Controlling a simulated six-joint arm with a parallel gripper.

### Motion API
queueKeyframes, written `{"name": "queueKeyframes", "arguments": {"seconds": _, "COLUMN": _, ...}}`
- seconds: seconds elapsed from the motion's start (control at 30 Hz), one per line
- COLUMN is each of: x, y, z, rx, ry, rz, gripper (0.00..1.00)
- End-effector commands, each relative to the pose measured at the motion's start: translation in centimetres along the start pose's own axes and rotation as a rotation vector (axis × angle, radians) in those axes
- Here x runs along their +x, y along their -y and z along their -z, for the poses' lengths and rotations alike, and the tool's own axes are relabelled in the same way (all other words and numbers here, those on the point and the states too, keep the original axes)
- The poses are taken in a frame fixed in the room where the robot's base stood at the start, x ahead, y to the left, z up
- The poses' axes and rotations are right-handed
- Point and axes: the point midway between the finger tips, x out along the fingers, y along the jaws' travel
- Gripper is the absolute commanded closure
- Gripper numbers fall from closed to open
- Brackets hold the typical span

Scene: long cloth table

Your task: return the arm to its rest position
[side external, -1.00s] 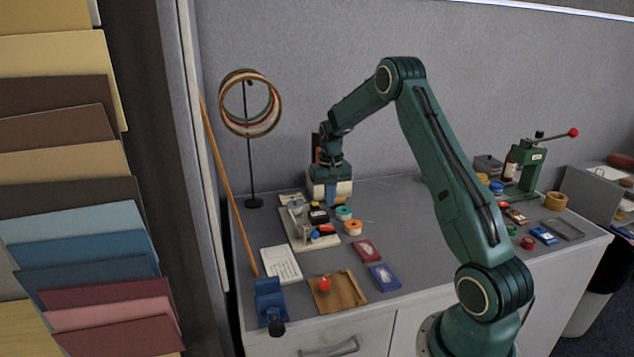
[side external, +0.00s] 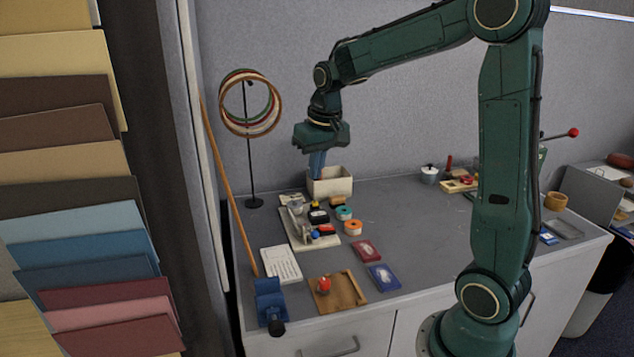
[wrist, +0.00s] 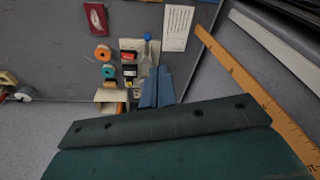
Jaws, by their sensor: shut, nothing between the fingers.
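My gripper (side external: 317,164) is a dark green body with blue fingers pointing down. It hangs in the air at the back of the table, in front of and above a white open box (side external: 338,187). The fingers are together with nothing between them. In the wrist view my gripper (wrist: 157,88) reaches up from the dark green body at the bottom, and its fingers cover part of the tray area beyond. My arm rises from the lower right and bends over to the left, well above the table.
A hoop stand (side external: 253,185) rises at the back left, beside a leaning wooden stick (side external: 228,190). A tray (side external: 322,242) with small items, two tape rolls, a white card (side external: 281,264) and a wooden board (side external: 350,292) cover the front left. The table's middle is mostly clear.

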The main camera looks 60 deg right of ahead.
Motion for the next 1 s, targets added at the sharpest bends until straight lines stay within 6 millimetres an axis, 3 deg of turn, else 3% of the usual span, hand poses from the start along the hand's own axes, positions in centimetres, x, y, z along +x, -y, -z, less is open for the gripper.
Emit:
{"name": "queueKeyframes", "arguments": {"seconds": 0.2, "x": -3.6, "y": 2.4, "z": -4.3, "rx": -0.089, "ry": -0.058, "rz": 0.022, "gripper": 1.00}}
{"name": "queueKeyframes", "arguments": {"seconds": 0.5, "x": -6.7, "y": 4.3, "z": -10.6, "rx": -0.204, "ry": -0.130, "rz": 0.056, "gripper": 1.00}}
{"name": "queueKeyframes", "arguments": {"seconds": 1.0, "x": -8.2, "y": 4.9, "z": -20.6, "rx": -0.382, "ry": -0.246, "rz": 0.122, "gripper": 1.00}}
